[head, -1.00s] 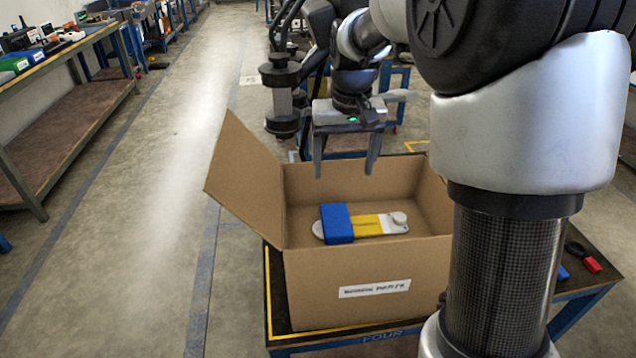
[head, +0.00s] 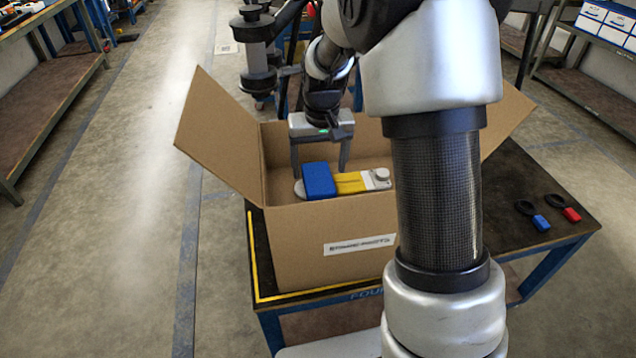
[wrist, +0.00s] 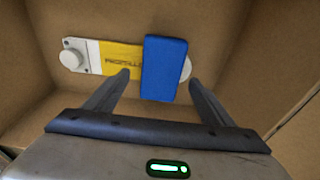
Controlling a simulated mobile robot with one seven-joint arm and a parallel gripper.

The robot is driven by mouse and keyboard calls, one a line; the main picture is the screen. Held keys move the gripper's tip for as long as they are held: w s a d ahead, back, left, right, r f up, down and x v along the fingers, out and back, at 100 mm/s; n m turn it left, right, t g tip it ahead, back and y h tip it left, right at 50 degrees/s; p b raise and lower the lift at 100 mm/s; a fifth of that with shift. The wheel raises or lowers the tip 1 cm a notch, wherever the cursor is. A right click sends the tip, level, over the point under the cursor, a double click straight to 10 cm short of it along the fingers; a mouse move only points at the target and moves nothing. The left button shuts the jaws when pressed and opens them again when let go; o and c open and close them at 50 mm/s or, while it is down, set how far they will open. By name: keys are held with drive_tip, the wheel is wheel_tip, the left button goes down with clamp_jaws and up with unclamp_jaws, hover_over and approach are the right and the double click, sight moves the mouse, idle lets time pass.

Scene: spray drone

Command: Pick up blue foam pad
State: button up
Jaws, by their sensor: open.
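The blue foam pad (head: 319,181) lies across one end of a white and yellow part (head: 352,183) inside the cardboard box. In the wrist view the blue foam pad (wrist: 164,68) is upright in the picture, over the right end of the white and yellow part (wrist: 110,57). My gripper (head: 320,170) is open and empty, its fingers reaching down into the box behind the pad. In the wrist view my gripper (wrist: 158,80) has one finger left of the pad and one to its right, both apart from it. The tip depth relative to the pad is hard to tell.
The open cardboard box (head: 310,242) with raised flaps stands on a dark table (head: 525,255). A blue tag (head: 541,223) and a red tag (head: 572,214) with black rings lie at the table's right. Box walls surround the fingers. Open floor lies left.

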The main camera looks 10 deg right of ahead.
sight(318, 177)
drive_tip(key=f, duration=0.3)
drive_tip(key=shift+w+a+f, duration=0.1)
drive_tip(key=shift+w+f, duration=0.05)
drive_tip(key=shift+w, duration=0.05)
drive_tip(key=c, duration=1.1)
drive_tip(key=shift+c, duration=0.2)
